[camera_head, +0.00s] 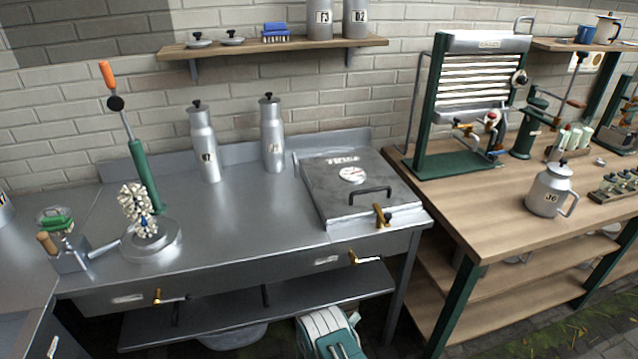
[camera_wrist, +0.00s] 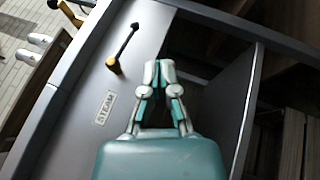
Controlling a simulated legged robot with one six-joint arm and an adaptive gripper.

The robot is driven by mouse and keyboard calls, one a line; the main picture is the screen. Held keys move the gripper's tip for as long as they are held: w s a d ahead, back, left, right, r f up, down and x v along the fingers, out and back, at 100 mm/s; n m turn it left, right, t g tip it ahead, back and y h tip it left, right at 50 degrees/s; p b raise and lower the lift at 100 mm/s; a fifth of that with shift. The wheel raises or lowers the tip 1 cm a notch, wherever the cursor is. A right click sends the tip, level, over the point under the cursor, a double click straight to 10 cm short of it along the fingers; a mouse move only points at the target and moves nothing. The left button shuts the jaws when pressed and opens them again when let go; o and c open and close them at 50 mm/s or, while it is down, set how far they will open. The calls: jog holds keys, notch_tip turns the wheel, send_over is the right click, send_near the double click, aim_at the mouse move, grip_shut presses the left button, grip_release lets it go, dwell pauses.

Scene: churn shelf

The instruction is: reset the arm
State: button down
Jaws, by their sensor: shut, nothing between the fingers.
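My gripper (camera_wrist: 158,68) shows in the wrist view with its two white and teal fingers together at the tips. Nothing is held between them. The fingers are in front of a grey steel panel labelled STEAM (camera_wrist: 104,108), beside a dark opening. A black lever (camera_wrist: 125,45) with a brass end is on that panel, up and left of the fingertips and apart from them. In the head view, a white and teal part of my arm shows at the bottom edge, below the steel counter (camera_head: 235,225); my fingertips cannot be made out there.
The counter's front has brass valves with levers (camera_head: 365,259) sticking out. A lower steel shelf (camera_head: 215,309) runs beneath. A lidded steel box (camera_head: 340,205) stands on the counter's right. A wooden bench (camera_head: 490,225) with a metal jug (camera_head: 552,192) is at the right.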

jog(key=w+d+r+m+g+h, duration=0.1)
jog(key=d+r+m+g, duration=0.2)
jog(key=r+g, duration=0.35)
jog(key=w+d+r+m+g+h, duration=0.1)
jog(key=d+r+m+g, duration=0.15)
jog(key=r, duration=0.75)
jog(key=s+d+r+m+g+y, duration=0.2)
jog(key=s+r+g, duration=0.1)
jog(key=r, duration=0.4)
jog(key=s+d+r+m+g+y, duration=0.2)
jog(key=s+d+r+g, duration=0.1)
jog(key=r, duration=0.4)
jog(key=s+a+r+t+y, duration=0.2)
jog(key=s+r+y, duration=0.2)
jog(key=s, duration=0.5)
jog(key=s+a+r+m+t+y, duration=0.1)
jog(key=s+a+r+y, duration=0.1)
jog(key=s+r+y, duration=0.3)
jog(key=s+a+r+m+t+y, duration=0.1)
jog(key=s+r+y, duration=0.3)
jog(key=s, duration=0.9)
notch_tip(320, 180, up, 3)
jog(key=shift+a+r+t+y, duration=0.15)
jog(key=shift+a+t+y, duration=0.2)
jog(key=shift+t, duration=0.45)
